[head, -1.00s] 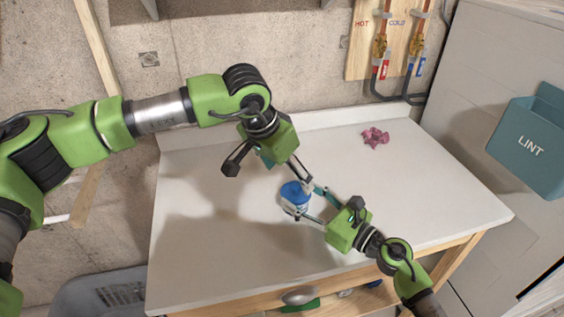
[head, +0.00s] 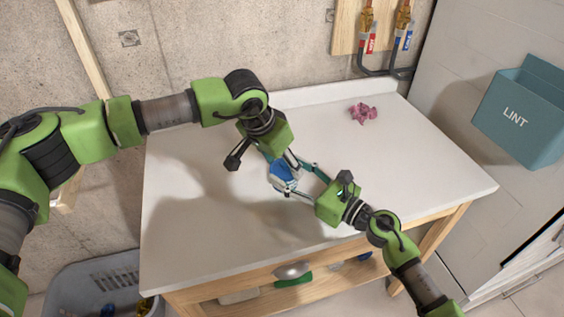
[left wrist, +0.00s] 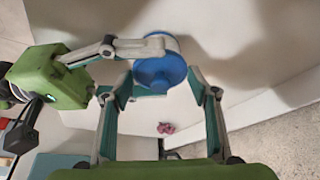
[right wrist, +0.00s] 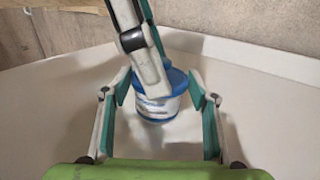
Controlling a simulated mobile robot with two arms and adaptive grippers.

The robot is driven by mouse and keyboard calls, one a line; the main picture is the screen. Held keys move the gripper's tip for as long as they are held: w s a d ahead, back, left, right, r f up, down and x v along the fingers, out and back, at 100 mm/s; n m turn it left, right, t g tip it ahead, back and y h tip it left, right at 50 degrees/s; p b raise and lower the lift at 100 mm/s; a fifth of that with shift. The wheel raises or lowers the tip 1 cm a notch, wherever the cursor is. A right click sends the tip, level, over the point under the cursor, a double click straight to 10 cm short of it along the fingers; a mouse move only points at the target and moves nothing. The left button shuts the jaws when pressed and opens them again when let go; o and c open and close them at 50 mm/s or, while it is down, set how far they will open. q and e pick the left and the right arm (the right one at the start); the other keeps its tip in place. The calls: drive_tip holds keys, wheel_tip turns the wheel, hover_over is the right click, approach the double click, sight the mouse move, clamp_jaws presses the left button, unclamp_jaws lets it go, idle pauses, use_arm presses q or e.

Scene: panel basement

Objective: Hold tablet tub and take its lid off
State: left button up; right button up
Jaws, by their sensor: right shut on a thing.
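The tablet tub (head: 287,186) is a small white and blue tub with a blue lid (head: 284,169). It stands on the white worktop, and the lid is on it. My right gripper (head: 303,181) is shut on the tub from the side; in the right wrist view the tub (right wrist: 158,108) sits between its fingers. My left gripper (head: 281,168) is over the tub, pointing down at the lid. In the left wrist view its fingers (left wrist: 161,88) are open on either side of the round blue lid (left wrist: 160,72), with no clear grip. The left arm partly hides the tub.
A pink crumpled cloth (head: 363,113) lies at the back of the white worktop (head: 400,175). A teal LINT bin (head: 522,112) hangs at the right. A grey basket (head: 95,282) stands below at the left. The worktop's left part is clear.

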sight(282, 164)
use_arm(q)
drive_tip(key=shift+r, duration=0.15)
drive_tip(key=shift+w+r, duration=0.1)
drive_tip(key=shift+r, duration=0.45)
use_arm(e)
drive_tip(key=shift+f, duration=0.15)
use_arm(q)
drive_tip(key=shift+d+r, duration=0.15)
drive_tip(key=shift+r, duration=0.45)
use_arm(e)
drive_tip(key=shift+d+f, duration=0.15)
drive_tip(key=shift+f, duration=0.15)
use_arm(q)
drive_tip(key=c, duration=0.7)
drive_tip(key=shift+r+t, duration=0.2)
drive_tip(key=shift+t, duration=0.1)
clamp_jaws()
use_arm(e)
drive_tip(key=shift+s, duration=0.1)
use_arm(q)
drive_tip(key=shift+t+y, duration=0.3)
drive_tip(key=shift+y, duration=0.3)
use_arm(e)
drive_tip(key=shift+r, duration=0.15)
drive_tip(key=shift+r, duration=0.15)
use_arm(q)
drive_tip(key=shift+r+g+h, duration=0.55)
drive_tip(key=shift+g+h, duration=0.05)
use_arm(e)
drive_tip(key=shift+r, duration=0.1)
